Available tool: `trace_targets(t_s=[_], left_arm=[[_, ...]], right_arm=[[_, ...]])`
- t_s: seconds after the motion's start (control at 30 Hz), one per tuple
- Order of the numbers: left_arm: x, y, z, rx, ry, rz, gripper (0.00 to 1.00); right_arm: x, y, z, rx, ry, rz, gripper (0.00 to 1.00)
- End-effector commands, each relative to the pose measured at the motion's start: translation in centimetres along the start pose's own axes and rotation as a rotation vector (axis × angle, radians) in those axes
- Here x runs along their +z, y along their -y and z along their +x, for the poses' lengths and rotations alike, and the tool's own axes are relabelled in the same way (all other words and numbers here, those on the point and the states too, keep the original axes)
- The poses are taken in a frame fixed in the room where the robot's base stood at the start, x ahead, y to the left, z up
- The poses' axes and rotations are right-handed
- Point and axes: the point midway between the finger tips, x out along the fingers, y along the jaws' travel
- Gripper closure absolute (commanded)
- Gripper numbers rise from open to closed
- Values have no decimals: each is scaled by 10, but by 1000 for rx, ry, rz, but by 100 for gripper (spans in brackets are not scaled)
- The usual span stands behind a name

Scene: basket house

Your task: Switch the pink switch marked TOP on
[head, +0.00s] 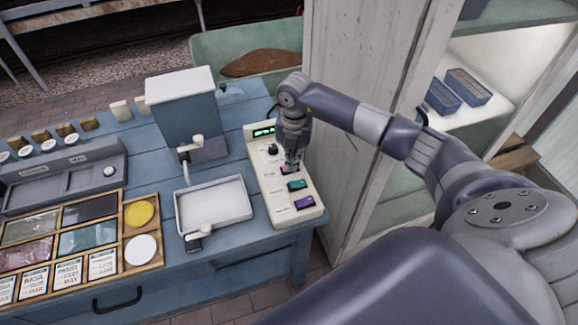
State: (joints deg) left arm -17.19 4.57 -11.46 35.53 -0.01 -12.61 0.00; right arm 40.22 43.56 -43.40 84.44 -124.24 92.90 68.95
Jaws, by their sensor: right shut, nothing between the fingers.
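A cream switch panel (269,193) lies at the right end of the blue table, with a small green-lit display (263,132) at its far end and a black knob (272,150) below that. The pink switch (285,170) is just under my right gripper (291,165) and is mostly hidden by it. Its marking and its position cannot be read. A teal switch (297,185) and a purple switch (305,202) sit nearer on the panel. My right gripper is shut and empty, pointing down at or just above the pink switch; contact cannot be told. My left gripper is not in view.
A white tray (213,207) with a lever and a grey-blue box machine (185,110) stand left of the panel. A wooden sample tray (140,272) lies further left.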

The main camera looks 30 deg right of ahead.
Motion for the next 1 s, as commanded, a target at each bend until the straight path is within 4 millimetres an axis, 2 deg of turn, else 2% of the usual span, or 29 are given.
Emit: trace_targets(t_s=[0.07,0.27,1.0], left_arm=[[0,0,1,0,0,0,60],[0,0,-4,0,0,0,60],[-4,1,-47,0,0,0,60]], right_arm=[[-1,1,4,-4,-3,-1,100],[-2,1,-2,-5,-4,-1,100],[0,1,-63,-3,-1,0,100]])
